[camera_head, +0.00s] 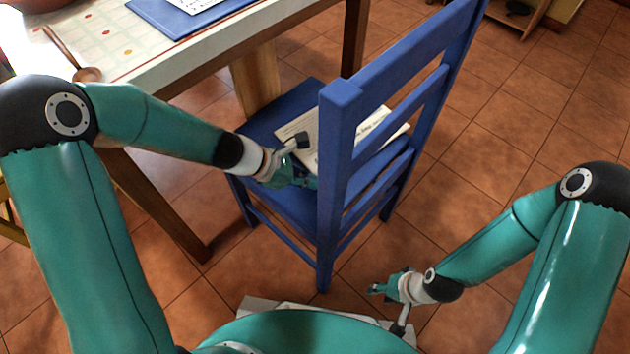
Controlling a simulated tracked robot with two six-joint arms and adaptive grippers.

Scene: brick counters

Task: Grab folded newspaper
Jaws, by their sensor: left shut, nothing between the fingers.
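The folded newspaper (318,122) is a cream sheet with dark print, lying on the seat of a blue chair (285,108). Part of it is hidden behind the chair's back post, and more shows between the back slats. My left gripper (308,181) reaches over the seat from the left, close to the newspaper's near edge. It is shut and empty; whether it touches the paper I cannot tell. My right gripper (374,289) hangs low over the floor to the right of the chair, away from the paper. Its fingers are too small to read.
The chair's tall back (341,150) rises between the newspaper and the right side. A table with a patterned cloth (120,45) stands at the upper left, bearing a blue folder (163,18) and a wooden spoon (62,47). Tiled floor is open at the right.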

